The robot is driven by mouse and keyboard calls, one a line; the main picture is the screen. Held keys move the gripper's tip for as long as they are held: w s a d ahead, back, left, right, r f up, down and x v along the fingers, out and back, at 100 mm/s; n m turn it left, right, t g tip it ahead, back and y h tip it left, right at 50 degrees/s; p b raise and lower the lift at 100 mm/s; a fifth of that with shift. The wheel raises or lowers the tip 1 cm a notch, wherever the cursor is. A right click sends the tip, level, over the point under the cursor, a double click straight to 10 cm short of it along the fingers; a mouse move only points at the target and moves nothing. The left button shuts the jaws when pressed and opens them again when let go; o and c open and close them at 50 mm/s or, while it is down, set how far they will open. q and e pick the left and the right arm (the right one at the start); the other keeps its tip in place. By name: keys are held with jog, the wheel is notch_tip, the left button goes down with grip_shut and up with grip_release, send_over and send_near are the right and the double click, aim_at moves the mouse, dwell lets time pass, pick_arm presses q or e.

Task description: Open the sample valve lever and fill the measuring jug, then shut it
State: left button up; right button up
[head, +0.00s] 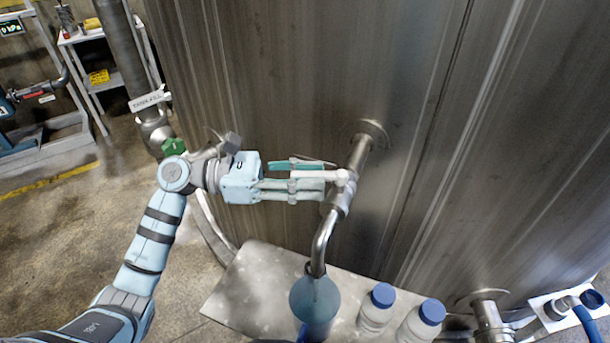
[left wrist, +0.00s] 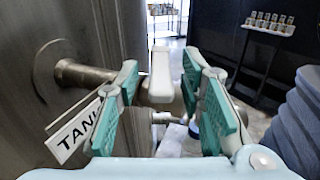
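The sample valve lever (head: 337,176) is white and sits on the metal tap pipe (head: 336,200) that comes out of the tank wall; it points left toward my left gripper (head: 308,180). In the left wrist view the lever (left wrist: 162,72) stands between the teal finger pads of the left gripper (left wrist: 162,92), with gaps at both sides. The gripper is open around it. The blue, see-through measuring jug (head: 315,302) stands on a ledge under the spout, whose end is at its mouth. I cannot tell its liquid level. My right gripper is not in view.
Two white bottles with blue caps (head: 376,308) (head: 421,322) stand right of the jug on the grey ledge (head: 250,290). The large tank (head: 470,120) fills the back. Open floor lies at left.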

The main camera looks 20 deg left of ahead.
pick_arm(q)
jog(key=v, duration=1.2)
